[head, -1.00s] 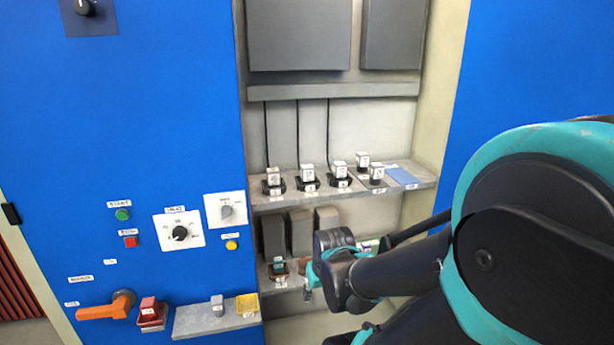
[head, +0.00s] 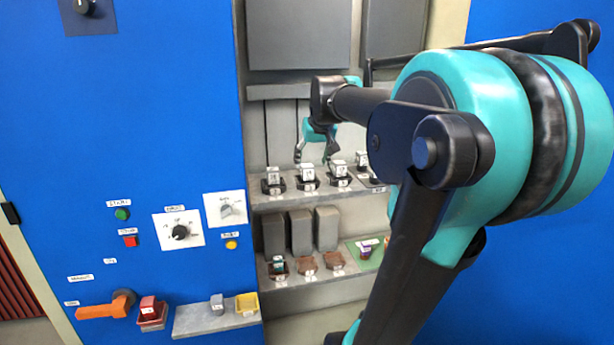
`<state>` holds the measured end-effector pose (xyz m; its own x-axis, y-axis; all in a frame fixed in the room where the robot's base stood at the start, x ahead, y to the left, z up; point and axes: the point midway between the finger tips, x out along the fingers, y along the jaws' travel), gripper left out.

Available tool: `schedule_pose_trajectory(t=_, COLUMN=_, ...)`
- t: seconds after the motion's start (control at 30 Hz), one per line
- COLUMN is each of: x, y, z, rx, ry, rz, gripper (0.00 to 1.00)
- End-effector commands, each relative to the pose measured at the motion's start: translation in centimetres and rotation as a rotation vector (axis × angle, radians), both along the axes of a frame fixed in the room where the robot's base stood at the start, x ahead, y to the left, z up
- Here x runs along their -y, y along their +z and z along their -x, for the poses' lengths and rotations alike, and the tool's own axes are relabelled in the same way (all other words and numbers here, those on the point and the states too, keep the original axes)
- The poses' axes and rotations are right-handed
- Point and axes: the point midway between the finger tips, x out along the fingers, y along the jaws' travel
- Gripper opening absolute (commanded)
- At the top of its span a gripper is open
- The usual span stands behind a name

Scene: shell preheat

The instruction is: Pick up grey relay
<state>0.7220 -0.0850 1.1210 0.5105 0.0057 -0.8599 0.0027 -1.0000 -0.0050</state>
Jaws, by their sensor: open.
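A small grey block (head: 217,303), which looks like the grey relay, stands upright on the low ledge (head: 195,323) at the lower left. Pale white-topped relays sit in black sockets on the upper shelf: a left one (head: 273,174), a middle one (head: 307,172) and a right one (head: 339,169). Another pale block (head: 362,160) stands further right, partly behind my arm. My gripper (head: 314,158) is open and empty, its fingers pointing down just above the upper shelf, over the middle and right relays. It is well up and right of the grey block.
A yellow tray (head: 247,304) and a red block in a red holder (head: 152,312) flank the grey block. An orange handle (head: 103,309) is further left. The lower shelf (head: 300,278) holds a dark relay (head: 278,265), brown sockets and a green mat (head: 362,262). My arm hides the shelves' right side.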

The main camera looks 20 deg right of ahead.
Motion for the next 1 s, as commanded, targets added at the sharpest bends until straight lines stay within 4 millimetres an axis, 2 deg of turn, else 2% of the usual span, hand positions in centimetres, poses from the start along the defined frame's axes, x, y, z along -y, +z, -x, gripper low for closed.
schedule_pose_trajectory(t=0.03, x=0.4, y=1.9, z=-0.8, rx=0.010, ry=-0.003, rz=0.001, gripper=0.62)
schedule_pose_trajectory(t=0.13, x=0.9, y=4.6, z=-1.7, rx=0.023, ry=-0.003, rz=0.003, gripper=0.62)
schedule_pose_trajectory(t=0.23, x=1.2, y=6.1, z=-2.2, rx=0.032, ry=-0.003, rz=0.004, gripper=0.62)
schedule_pose_trajectory(t=0.33, x=1.3, y=6.3, z=-2.6, rx=0.035, ry=-0.002, rz=0.006, gripper=0.62)
schedule_pose_trajectory(t=0.47, x=1.3, y=4.8, z=-3.6, rx=0.036, ry=-0.002, rz=0.006, gripper=0.62)
schedule_pose_trajectory(t=0.8, x=1.3, y=-0.9, z=-7.3, rx=0.035, ry=-0.003, rz=0.004, gripper=0.62)
schedule_pose_trajectory(t=1.0, x=1.3, y=-3.1, z=-8.7, rx=0.035, ry=-0.003, rz=0.004, gripper=0.62)
